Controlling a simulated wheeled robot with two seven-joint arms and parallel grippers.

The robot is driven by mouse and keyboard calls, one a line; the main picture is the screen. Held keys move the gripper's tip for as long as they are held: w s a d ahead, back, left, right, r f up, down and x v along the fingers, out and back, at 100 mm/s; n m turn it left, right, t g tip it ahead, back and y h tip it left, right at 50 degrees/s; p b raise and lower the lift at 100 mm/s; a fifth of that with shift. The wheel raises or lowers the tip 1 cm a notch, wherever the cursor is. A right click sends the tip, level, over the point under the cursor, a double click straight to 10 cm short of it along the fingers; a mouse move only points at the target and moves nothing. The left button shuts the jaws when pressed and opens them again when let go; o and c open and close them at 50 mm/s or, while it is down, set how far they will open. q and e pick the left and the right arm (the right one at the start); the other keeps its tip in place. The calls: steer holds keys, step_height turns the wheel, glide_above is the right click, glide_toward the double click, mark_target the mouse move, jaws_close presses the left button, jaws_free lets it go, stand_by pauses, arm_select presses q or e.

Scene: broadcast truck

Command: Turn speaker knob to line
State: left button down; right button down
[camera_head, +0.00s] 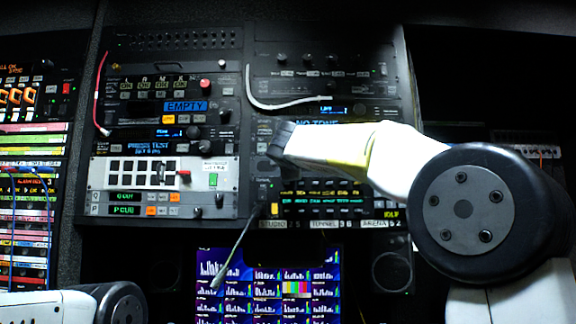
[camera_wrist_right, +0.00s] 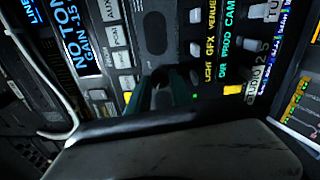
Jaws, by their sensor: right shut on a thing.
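My right gripper (camera_head: 281,140) reaches in from the right to the middle of the rack, against the panel below the blue "NO TONE" display. In the right wrist view its fingers (camera_wrist_right: 163,92) are closed together on a small dark knob at the panel face. The fingers hide most of this knob, so its pointer and line mark cannot be made out. I take it for the speaker knob, but no speaker label is readable. My left gripper is out of view; only part of my left arm shows at the lower left of the head view.
Grey push buttons (camera_wrist_right: 121,59) and lit yellow keys sit close around the fingers. A white cable (camera_head: 290,105) loops above, and a thin dark gooseneck (camera_head: 233,252) rises below. A monitor (camera_head: 268,288) stands under the rack. A patch bay (camera_head: 30,170) is at far left.

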steer(key=m, duration=2.1)
steer(key=shift+a+f+m+h, duration=0.1)
steer(key=shift+a+m+h, duration=0.05)
steer(key=shift+m+h, duration=0.15)
stand_by(0.4)
steer(key=c, duration=1.1)
jaws_free()
steer(key=shift+c, duration=0.2)
